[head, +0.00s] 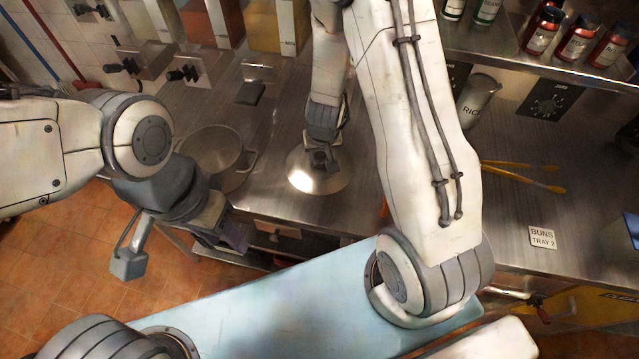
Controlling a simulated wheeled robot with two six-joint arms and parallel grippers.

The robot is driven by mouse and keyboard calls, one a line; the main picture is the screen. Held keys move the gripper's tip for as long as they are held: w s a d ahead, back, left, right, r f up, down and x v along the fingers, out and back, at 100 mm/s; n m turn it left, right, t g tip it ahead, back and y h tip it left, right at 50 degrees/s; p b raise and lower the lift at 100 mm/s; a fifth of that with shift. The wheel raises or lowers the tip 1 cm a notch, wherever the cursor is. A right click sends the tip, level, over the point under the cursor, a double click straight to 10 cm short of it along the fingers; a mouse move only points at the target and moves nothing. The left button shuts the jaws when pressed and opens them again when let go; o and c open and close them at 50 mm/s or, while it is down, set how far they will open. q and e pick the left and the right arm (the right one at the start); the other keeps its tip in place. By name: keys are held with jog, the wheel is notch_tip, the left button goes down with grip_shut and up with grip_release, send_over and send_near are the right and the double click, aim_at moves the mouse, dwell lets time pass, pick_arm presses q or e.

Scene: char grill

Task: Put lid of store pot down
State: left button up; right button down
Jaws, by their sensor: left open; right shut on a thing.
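A round shiny metal lid (332,181) is on or just above the steel counter, right of the pot; I cannot tell whether it touches the surface. My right gripper (321,158) comes down from above and is shut on the lid at its top, hiding the handle. The store pot (213,150) is a wide metal pot with a side handle, uncovered, on the counter left of the lid. My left gripper (232,238) is open and empty in front of the pot, near the counter's front edge; its fingers are partly hidden.
Dispensers line the back left, with a small dark block (250,92) before them. A container marked RICE (478,98), yellow-handled tools (525,177) and a BUNS TRAY 2 label (542,237) are on the right. Spice jars stand on a shelf.

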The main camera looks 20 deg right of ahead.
aim_at(321, 162)
notch_tip(321, 162, down, 4)
jog(key=shift+r+b, duration=0.2)
jog(key=shift+b, duration=0.65)
pick_arm(q)
jog(key=shift+f+b, duration=1.15)
jog(key=shift+f, duration=1.55)
pick_arm(e)
jog(key=shift+f, duration=2.2)
jog(key=shift+f, duration=0.2)
jog(key=shift+c, duration=2.4)
grip_release()
pick_arm(q)
jog(key=shift+f, duration=0.1)
pick_arm(e)
jog(key=shift+r, duration=0.1)
